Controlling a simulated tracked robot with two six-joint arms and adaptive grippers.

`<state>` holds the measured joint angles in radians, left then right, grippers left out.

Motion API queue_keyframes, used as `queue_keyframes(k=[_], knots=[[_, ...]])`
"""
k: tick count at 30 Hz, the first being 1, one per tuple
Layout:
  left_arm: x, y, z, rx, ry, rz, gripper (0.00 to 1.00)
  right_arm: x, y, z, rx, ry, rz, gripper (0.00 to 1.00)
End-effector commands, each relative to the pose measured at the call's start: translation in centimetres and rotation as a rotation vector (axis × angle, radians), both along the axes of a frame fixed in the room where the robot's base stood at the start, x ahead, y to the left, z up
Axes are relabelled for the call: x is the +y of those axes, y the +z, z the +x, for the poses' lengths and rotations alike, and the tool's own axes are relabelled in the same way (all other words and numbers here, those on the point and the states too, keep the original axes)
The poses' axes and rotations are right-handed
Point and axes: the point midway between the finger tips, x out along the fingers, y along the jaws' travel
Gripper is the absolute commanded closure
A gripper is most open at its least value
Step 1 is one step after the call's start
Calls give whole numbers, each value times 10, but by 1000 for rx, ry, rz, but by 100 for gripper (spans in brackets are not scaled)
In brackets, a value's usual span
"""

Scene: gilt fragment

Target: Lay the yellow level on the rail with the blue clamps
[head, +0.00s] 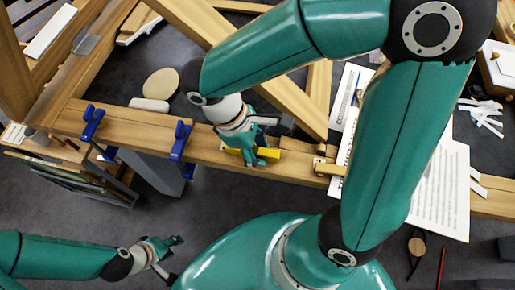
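The yellow level (273,155) is a short yellow bar at the wooden rail (205,151), just right of the blue clamps. My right gripper (254,153) reaches down over it, with its fingers around the bar and hiding its middle. It looks shut on the level. I cannot tell whether the level rests on the rail or hangs slightly above it. One blue clamp (92,122) grips the rail at the left, and a second blue clamp (180,140) sits nearer the gripper. My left gripper (172,258) is open and empty, low over the dark floor.
A diagonal wooden beam (190,30) passes behind my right gripper. A round beige disc (161,83) and a pale oblong block (149,105) lie behind the rail. Small wooden blocks (328,166) stand right of the level. Printed sheets (445,190) lie at the right.

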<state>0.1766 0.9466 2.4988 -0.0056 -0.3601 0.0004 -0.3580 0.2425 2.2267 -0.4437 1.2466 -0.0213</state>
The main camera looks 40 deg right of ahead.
Motion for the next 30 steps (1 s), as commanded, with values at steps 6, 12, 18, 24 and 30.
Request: queue_keyframes(k=[6, 12, 18, 24, 30], knots=[[0, 0, 0, 0, 0, 0, 60, 1, 0, 2, -6, 0, 4, 55], [0, 6, 0, 0, 0, 0, 60, 2, 11, 3, -9, 1, 4, 55], [0, 7, 0, 0, 0, 0, 60, 10, 42, 14, -12, 3, 5, 55], [0, 10, 0, 0, 0, 0, 60, 21, 81, 26, -10, 3, 3, 55], [0, 12, 0, 0, 0, 0, 60, 28, 109, 35, -8, 2, 3, 55]])
